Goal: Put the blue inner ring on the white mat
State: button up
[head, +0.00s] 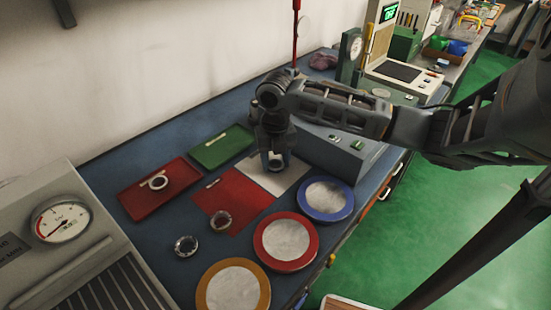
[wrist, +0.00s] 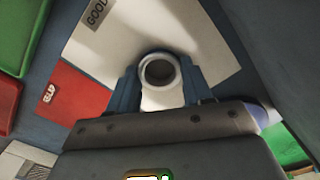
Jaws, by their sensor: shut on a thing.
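The white mat (head: 262,178) lies on the bench beside a red mat. It fills much of the wrist view (wrist: 215,50) and has a "GOOD" label at one corner. My gripper (head: 275,160) points down over the mat. In the wrist view its two fingers (wrist: 160,88) are on either side of a ring (wrist: 160,56), shut on it. The ring looks pale grey with a dark centre; I cannot make out any blue on it. It is over the white mat, at or close to its surface; I cannot tell if it touches.
A red mat (head: 238,192) holds one ring (head: 220,221); another ring (head: 186,246) lies on bare bench. A red tray (head: 140,201) holds a ring (head: 158,182). A green tray (head: 221,147), a grey box (head: 335,150) and round blue-, red- and yellow-rimmed plates (head: 326,199) stand around.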

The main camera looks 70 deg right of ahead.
jog(key=o, duration=0.7)
jog(key=shift+f, duration=0.15)
jog(key=o, duration=0.5)
notch_tip(320, 180, up, 12)
jog(key=shift+r+b, duration=0.25)
jog(key=shift+b, duration=0.3)
